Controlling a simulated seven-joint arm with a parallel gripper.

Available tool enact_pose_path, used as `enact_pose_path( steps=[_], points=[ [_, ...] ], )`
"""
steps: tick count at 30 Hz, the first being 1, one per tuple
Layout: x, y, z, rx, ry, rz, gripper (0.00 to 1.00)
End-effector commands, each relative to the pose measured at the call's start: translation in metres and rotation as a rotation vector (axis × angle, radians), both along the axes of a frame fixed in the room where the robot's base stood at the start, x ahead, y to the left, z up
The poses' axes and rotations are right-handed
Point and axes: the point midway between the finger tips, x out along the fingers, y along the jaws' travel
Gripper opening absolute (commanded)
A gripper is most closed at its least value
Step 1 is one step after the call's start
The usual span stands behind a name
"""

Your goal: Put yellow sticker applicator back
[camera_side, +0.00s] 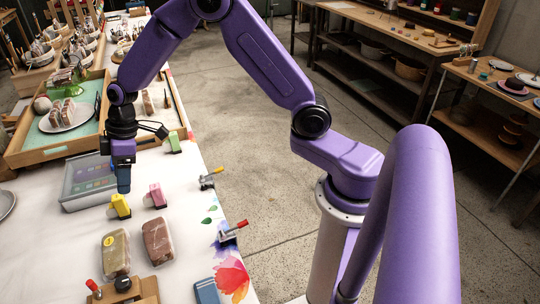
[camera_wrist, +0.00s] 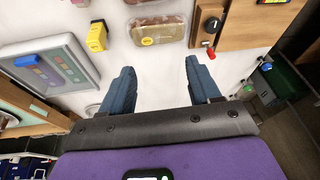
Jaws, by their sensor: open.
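The yellow sticker applicator (camera_side: 119,206) stands on the white table, just beyond the near right corner of the grey tray (camera_side: 70,207). In the wrist view the yellow applicator (camera_wrist: 97,37) is ahead and left of my fingers, apart from them. My gripper (camera_side: 123,188) points down close to the tray's right side, above the table. In the wrist view my gripper (camera_wrist: 160,68) is open, with only bare table between its fingers. The tray also shows in the wrist view (camera_wrist: 83,52), with coloured patches and a blue block (camera_wrist: 28,60) on it.
A pink applicator (camera_side: 155,196) and a green one (camera_side: 173,142) stand nearby. Two wrapped loaves (camera_side: 115,252) (camera_side: 158,241) lie toward the front. Red and yellow levered clamps (camera_side: 232,232) (camera_side: 211,177) sit at the table's right edge. A wooden tray (camera_side: 30,157) is behind.

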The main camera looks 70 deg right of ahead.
Motion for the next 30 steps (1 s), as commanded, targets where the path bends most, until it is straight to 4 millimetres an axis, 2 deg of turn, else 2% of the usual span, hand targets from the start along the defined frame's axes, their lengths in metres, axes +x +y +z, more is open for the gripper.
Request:
enact_pose_path(
  steps=[1,3,8,14,18,21,24,30],
  points=[
    [-0.022,0.006,0.013,-0.006,0.011,0.021,0.62],
    [-0.054,0.011,0.026,-0.020,0.034,0.047,0.62],
    [-0.126,0.011,0.051,-0.062,0.075,0.097,0.62],
    [-0.214,-0.011,0.073,-0.131,0.105,0.147,0.62],
    [-0.269,-0.038,0.081,-0.184,0.110,0.175,0.62],
    [-0.300,-0.060,0.084,-0.220,0.105,0.187,0.62],
    [-0.323,-0.078,0.084,-0.248,0.097,0.196,0.62],
    [-0.342,-0.097,0.083,-0.277,0.085,0.202,0.62]
  ],
)
